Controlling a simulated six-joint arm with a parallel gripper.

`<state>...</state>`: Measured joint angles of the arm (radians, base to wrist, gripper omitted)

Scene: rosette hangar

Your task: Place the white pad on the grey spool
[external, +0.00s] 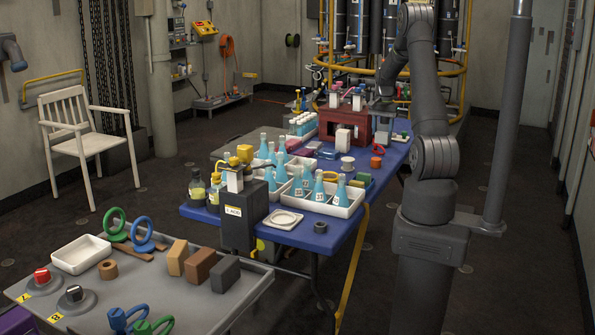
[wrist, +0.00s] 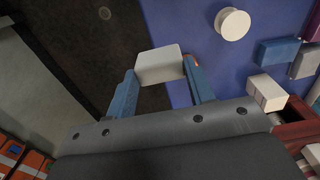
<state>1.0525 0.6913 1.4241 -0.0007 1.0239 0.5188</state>
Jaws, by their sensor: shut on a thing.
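The white pad (wrist: 160,64) is a small rounded block in the wrist view. My gripper (wrist: 161,72) is shut on it, with one blue finger on each side. The grey spool (wrist: 232,24) is pale and round, and stands on the blue table up and to the right of the held pad, apart from it. The spool also shows in the external view (external: 347,163), with its top clear. The pad is hard to make out in the external view, where my gripper is small beside the red housing.
A white block (wrist: 267,92) and a blue block (wrist: 278,50) stand right of the spool in the wrist view. A red housing (external: 345,122) stands behind the spool. A white crate of bottles (external: 343,208) is nearer the camera.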

